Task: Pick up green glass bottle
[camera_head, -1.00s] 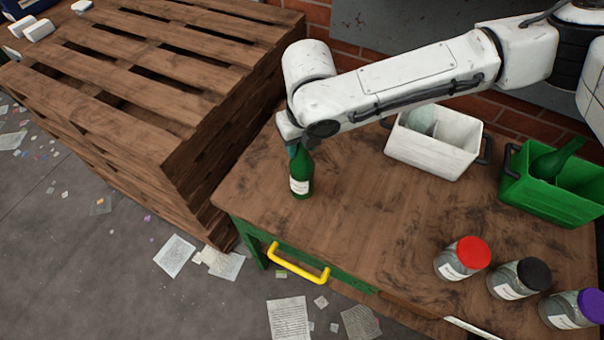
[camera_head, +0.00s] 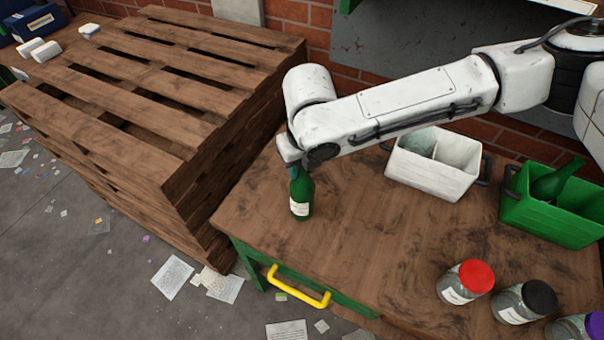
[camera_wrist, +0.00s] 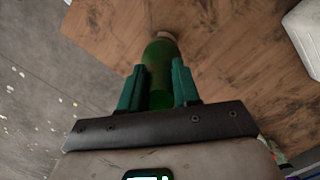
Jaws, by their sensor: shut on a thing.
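The green glass bottle (camera_head: 301,194) with a white label stands upright near the left end of the wooden worktable (camera_head: 350,250). Its base appears to be at the tabletop; I cannot tell if there is any gap. My gripper (camera_head: 291,169) is at its neck, reaching from above. In the wrist view the green bottle (camera_wrist: 160,58) sits between the two teal fingers of my gripper (camera_wrist: 157,80), which is shut on it. The bottle's top is hidden by the gripper and arm.
A white bin (camera_head: 425,178) and a green bin (camera_head: 540,217) holding another green bottle stand behind right. Jars with red (camera_head: 475,276), black (camera_head: 539,296) and purple lids line the right front. A pallet stack (camera_head: 150,110) stands left. The table's middle is clear.

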